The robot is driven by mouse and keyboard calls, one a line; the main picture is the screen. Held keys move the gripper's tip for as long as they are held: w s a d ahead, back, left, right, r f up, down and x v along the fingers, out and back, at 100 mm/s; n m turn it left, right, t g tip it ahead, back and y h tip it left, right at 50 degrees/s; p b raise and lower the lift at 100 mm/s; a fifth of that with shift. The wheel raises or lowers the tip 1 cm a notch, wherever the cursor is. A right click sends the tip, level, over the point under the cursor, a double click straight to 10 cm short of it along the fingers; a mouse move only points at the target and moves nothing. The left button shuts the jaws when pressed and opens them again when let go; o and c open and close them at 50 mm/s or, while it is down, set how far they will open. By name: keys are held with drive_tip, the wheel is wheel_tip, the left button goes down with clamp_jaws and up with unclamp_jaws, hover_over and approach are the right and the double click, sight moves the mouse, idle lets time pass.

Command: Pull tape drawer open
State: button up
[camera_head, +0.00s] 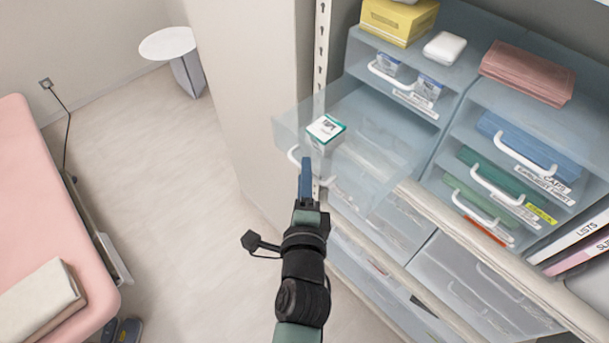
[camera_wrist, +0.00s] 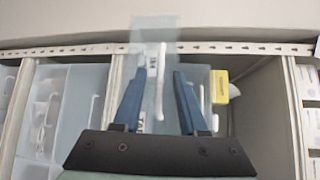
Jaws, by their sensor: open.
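The tape drawer (camera_head: 290,128) is a translucent pale-blue drawer that stands well out from the shelf unit in the head view. A white and green box (camera_head: 325,129) marked as tape sits inside it. The drawer's white handle (camera_head: 293,157) is on its front, beside my fingertips. In the wrist view the white handle (camera_wrist: 159,85) lies between my two blue fingers, with gaps on both sides. My gripper (camera_head: 306,165) is open; it also shows in the wrist view (camera_wrist: 155,85). My fingers and wrist hide part of the drawer's front and lower edge in the head view.
Other translucent drawers with white handles (camera_head: 525,152) fill the shelf unit. A yellow box (camera_head: 398,20) and folded pink cloth (camera_head: 528,72) lie on top. A pink bed (camera_head: 45,200) stands at left, a round white table (camera_head: 167,43) at the back. The floor between is clear.

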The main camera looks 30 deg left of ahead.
drive_tip(key=b+v, duration=0.4)
drive_tip(key=v, duration=0.9)
drive_tip(key=shift+b, duration=0.4)
drive_tip(key=w+d+r+n+t+h+b, duration=0.1)
drive_tip(key=w+d+r+n+t, duration=0.25)
drive_tip(key=r, duration=0.65)
drive_tip(key=w+r+n+t+b, duration=0.1)
drive_tip(key=w+r+n+t, duration=0.1)
drive_tip(key=w+r+n, duration=0.55)
drive_tip(key=s+d+r+n+t+h, duration=0.1)
drive_tip(key=s+d+r+t+h, duration=0.1)
drive_tip(key=r, duration=0.6)
drive_tip(key=s+d+r+n+t+h, duration=0.1)
drive_tip(key=s+d+r+t+h, duration=0.1)
drive_tip(key=r, duration=0.7)
drive_tip(key=s+d+r+n+t+h, duration=0.1)
drive_tip(key=s+d+r+t+h, duration=0.1)
drive_tip(key=r, duration=0.7)
drive_tip(key=shift+s+d+t+b, duration=0.35)
drive_tip(key=shift+d+t+b, duration=0.15)
drive_tip(key=shift+d, duration=0.45)
